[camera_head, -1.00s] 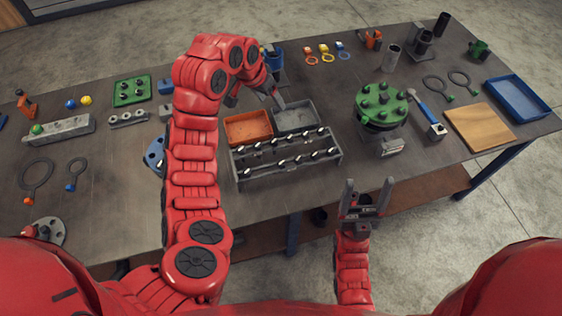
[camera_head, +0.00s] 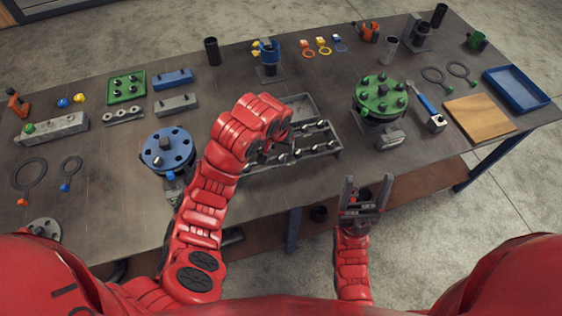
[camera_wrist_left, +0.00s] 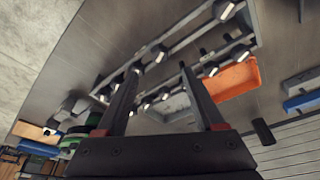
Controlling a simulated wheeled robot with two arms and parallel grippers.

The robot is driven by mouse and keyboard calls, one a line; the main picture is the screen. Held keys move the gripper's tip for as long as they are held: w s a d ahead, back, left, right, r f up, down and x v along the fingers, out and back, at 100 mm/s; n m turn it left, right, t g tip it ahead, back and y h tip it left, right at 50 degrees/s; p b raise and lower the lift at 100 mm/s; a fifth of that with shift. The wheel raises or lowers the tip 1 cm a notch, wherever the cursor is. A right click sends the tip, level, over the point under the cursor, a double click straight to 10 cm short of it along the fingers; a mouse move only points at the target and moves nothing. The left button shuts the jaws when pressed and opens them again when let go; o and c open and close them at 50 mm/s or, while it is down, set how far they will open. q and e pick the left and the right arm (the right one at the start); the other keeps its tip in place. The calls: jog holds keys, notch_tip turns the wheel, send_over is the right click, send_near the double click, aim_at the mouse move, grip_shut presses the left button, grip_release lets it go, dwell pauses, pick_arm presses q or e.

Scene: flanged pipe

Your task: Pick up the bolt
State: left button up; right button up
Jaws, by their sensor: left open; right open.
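The bolts stand in two rows in a grey rack (camera_head: 262,168). In the head view, one bolt (camera_head: 322,124) shows in the back row and others in the front row. My left arm covers the rack's left part and most of the left gripper. In the left wrist view, my left gripper (camera_wrist_left: 156,72) is open, its fingers extending over the rack (camera_wrist_left: 200,32). A bolt (camera_wrist_left: 160,54) appears between the fingertips, but contact cannot be told. Another bolt (camera_wrist_left: 211,69) is beside the right-hand finger. My right gripper (camera_head: 366,186) is open and empty in front of the table edge.
A grey bin (camera_head: 303,104) stands behind the rack; an orange bin (camera_wrist_left: 238,78) shows in the left wrist view. A blue flange (camera_head: 167,150) is left of my left arm. A green flange (camera_head: 380,92) stands right of the rack. Bare table lies at the front right.

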aim_at(281, 157)
pick_arm(q)
jog(key=shift+b+x, duration=0.45)
jog(key=shift+x, duration=0.85)
jog(key=p+x, duration=0.2)
jog(key=x, duration=0.1)
jog(key=shift+s+f, duration=0.15)
jog(key=shift+f, duration=0.7)
jog(key=shift+w, duration=0.2)
grip_shut()
